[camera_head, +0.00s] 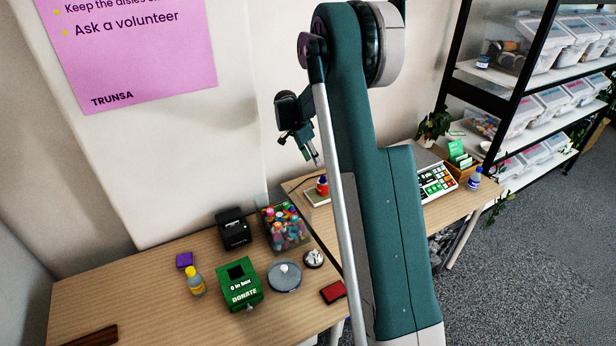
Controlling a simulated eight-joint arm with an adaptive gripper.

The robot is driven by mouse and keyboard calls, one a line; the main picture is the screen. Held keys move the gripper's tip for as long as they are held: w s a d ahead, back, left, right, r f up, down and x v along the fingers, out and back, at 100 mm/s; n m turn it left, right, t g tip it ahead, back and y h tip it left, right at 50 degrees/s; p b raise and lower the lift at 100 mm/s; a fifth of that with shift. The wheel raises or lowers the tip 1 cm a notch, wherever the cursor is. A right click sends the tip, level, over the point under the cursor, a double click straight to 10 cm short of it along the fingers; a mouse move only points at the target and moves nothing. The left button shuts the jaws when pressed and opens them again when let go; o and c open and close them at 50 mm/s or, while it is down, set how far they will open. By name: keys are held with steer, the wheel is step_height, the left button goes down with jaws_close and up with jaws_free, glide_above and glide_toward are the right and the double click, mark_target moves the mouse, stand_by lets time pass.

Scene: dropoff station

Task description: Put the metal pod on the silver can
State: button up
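A round grey, can-like object (284,279) stands on the near wooden table, right of the green donation box. A small whitish lump sits on its top. A small dark round object with a silvery-white top (313,258) stands just behind and right of it. I cannot tell for sure which of these is the metal pod or the silver can. My gripper (316,162) is raised above the tables, near the wall and well apart from these objects. Its fingers point down and show small. I see nothing held between them, but their opening is unclear.
My arm hides part of the tables. The front-left tabletop is mostly clear.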

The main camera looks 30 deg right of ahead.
steer(key=s+a+r+n+t+y, duration=0.3)
steer(key=s+a+r+n, duration=0.6)
steer(key=s+a+r, duration=1.05)
steer(key=s+a+n+t, duration=0.1)
steer(key=s+a+n, duration=0.2)
steer(key=s, duration=0.6)
steer(key=s+a+n+t+y, duration=0.1)
steer(key=s+a+n, duration=0.2)
steer(key=s, duration=0.7)
steer(key=s+a+n+t, duration=0.2)
steer(key=s+a, duration=0.4)
steer(key=s, duration=0.3)
steer(key=shift+s+a+n, duration=0.35)
steer(key=shift+a+n, duration=0.05)
steer(key=shift+n, duration=0.1)
